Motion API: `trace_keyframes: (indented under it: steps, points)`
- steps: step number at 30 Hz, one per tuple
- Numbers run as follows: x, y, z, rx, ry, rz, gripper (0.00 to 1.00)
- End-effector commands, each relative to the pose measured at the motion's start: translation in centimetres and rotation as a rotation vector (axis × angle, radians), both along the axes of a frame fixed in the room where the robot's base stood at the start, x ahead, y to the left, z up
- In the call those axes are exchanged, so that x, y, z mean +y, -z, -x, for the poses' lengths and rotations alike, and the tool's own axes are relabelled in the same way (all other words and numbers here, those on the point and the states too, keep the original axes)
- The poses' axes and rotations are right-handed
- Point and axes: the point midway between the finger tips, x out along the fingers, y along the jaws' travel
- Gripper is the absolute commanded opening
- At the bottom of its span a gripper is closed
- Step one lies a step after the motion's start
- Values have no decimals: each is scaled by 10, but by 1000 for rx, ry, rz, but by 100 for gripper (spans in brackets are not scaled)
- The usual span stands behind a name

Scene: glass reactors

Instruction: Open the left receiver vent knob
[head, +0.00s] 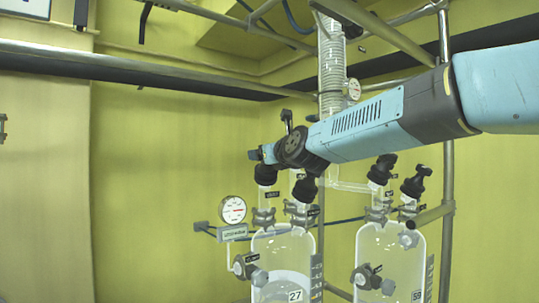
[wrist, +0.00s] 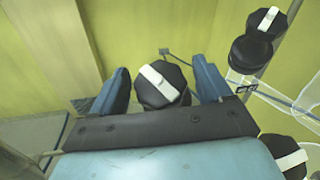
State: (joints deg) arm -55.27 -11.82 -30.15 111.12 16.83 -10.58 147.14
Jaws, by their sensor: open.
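The left receiver (head: 284,249) is a clear glass vessel tagged 27, with black knobs on its top necks. A black round knob with a white bar (wrist: 161,86) lies between my two blue fingers in the wrist view. The white bar is tilted across the cap. My gripper (wrist: 160,68) is open, with a finger on each side of the knob; I see a gap on both sides. In the head view my gripper (head: 256,154) is just above the left receiver's left black knob (head: 266,174), and partly hides its top.
Another black knob (head: 305,188) stands close on the right, under my wrist. The right receiver (head: 390,257), tagged 59, stands further right with its own black knobs. A round gauge (head: 233,210) is to the left. Metal frame pipes and a glass coil (head: 331,60) are behind my arm.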

Motion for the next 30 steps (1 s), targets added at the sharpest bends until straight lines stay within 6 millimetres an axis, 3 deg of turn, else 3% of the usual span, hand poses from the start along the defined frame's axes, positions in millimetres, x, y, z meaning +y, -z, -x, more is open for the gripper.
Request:
trace_keyframes:
  steps: [30]
  points:
    - [-1,0,-1,10,177,-106,78]
